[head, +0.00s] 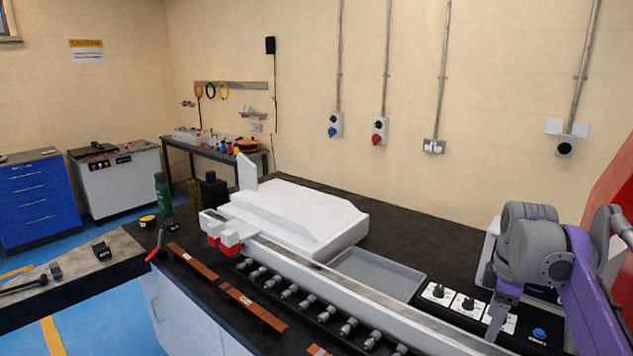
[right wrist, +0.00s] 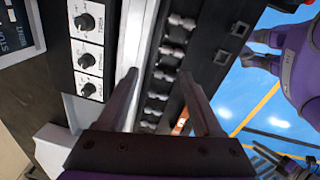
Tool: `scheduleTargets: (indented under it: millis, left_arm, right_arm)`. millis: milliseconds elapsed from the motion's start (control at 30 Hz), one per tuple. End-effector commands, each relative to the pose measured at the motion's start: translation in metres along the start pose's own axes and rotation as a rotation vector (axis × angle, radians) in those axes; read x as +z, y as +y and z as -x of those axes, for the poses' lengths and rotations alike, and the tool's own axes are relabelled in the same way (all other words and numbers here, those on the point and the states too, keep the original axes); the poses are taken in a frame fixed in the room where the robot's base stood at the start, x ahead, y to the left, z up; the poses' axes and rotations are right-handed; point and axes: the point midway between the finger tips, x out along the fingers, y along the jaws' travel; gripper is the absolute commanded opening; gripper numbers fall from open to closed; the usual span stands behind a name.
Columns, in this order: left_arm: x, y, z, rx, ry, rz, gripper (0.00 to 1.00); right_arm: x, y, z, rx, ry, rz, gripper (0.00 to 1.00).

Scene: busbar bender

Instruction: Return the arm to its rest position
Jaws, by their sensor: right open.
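My right arm (head: 541,250), purple and grey, comes in at the right edge of the head view, over the right end of the bench. In the right wrist view my right gripper (right wrist: 158,78) has its two dark fingers spread apart with nothing between them. The fingers are over the white rail (right wrist: 136,50) and the row of metal fittings (right wrist: 160,97) of the bending machine. My left gripper cannot be made out in either view.
Knob panels (head: 468,304) and a blue button (head: 539,333) lie close to my right arm. A grey tray (head: 375,272) sits behind the long rail (head: 340,290). Copper bars (head: 252,308) lie along the front. Free blue floor (right wrist: 262,95) shows beyond the bench edge.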

Motion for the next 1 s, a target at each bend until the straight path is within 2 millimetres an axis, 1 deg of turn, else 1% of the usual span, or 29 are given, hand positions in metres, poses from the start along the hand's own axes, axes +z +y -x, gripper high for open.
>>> scheduleTargets:
  millis: [33, 67, 167, 200, 267, 300, 367, 400, 467, 500, 600, 700, 800, 900, 1000]
  left_arm:
    - [-0.001, 0.000, 0.001, 0.000, 0.001, 0.000, 0.50]
    - [-0.001, 0.000, 0.001, 0.000, 0.001, 0.000, 0.50]
    - [-0.001, 0.000, 0.000, 0.000, 0.001, 0.000, 0.50]
    - [-0.001, 0.000, 0.000, 0.000, 0.001, 0.000, 0.50]
    - [-0.001, 0.000, 0.000, 0.000, 0.001, 0.000, 0.50]
    - [-0.001, 0.000, 0.000, 0.000, 0.001, 0.000, 0.50]
    - [0.000, 0.000, 0.000, 0.000, 0.000, 0.000, 0.50]
    - [0.000, 0.000, 0.000, 0.000, 0.000, 0.000, 0.50]
    - [0.000, 0.000, 0.000, 0.000, 0.000, 0.000, 0.50]
    - [-0.001, 0.000, 0.000, 0.000, 0.000, 0.000, 0.50]
    - [-0.001, 0.000, 0.000, 0.000, 0.001, 0.000, 0.50]
    - [-0.001, 0.000, 0.000, 0.000, 0.001, 0.000, 0.50]
    - [-0.001, 0.000, 0.000, 0.000, 0.001, 0.000, 0.50]
    - [-0.001, 0.000, 0.000, 0.000, 0.001, 0.000, 0.50]
    - [-0.001, 0.000, 0.000, 0.000, 0.001, 0.000, 0.50]
  right_arm:
    - [-0.009, -0.014, -0.003, 0.022, 0.008, -0.046, 0.67]
    - [-0.014, -0.022, -0.006, 0.037, 0.014, -0.082, 0.67]
    - [-0.029, -0.055, -0.019, 0.088, 0.043, -0.214, 0.67]
    - [-0.034, -0.070, -0.026, 0.108, 0.060, -0.274, 0.67]
    - [-0.042, -0.094, -0.039, 0.138, 0.091, -0.367, 0.67]
    - [-0.046, -0.111, -0.049, 0.156, 0.115, -0.431, 0.67]
    - [-0.051, -0.137, -0.065, 0.178, 0.155, -0.525, 0.67]
    - [-0.053, -0.154, -0.076, 0.191, 0.184, -0.588, 0.67]
    - [-0.055, -0.179, -0.094, 0.204, 0.230, -0.679, 0.67]
    - [-0.056, -0.195, -0.105, 0.210, 0.261, -0.736, 0.67]
    - [-0.056, -0.227, -0.132, 0.215, 0.332, -0.861, 0.67]
    - [-0.055, -0.250, -0.153, 0.210, 0.385, -0.951, 0.67]
    - [-0.054, -0.262, -0.165, 0.205, 0.418, -1.005, 0.67]
    - [-0.054, -0.267, -0.169, 0.202, 0.430, -1.027, 0.67]
    - [-0.054, -0.266, -0.169, 0.201, 0.431, -1.031, 0.67]
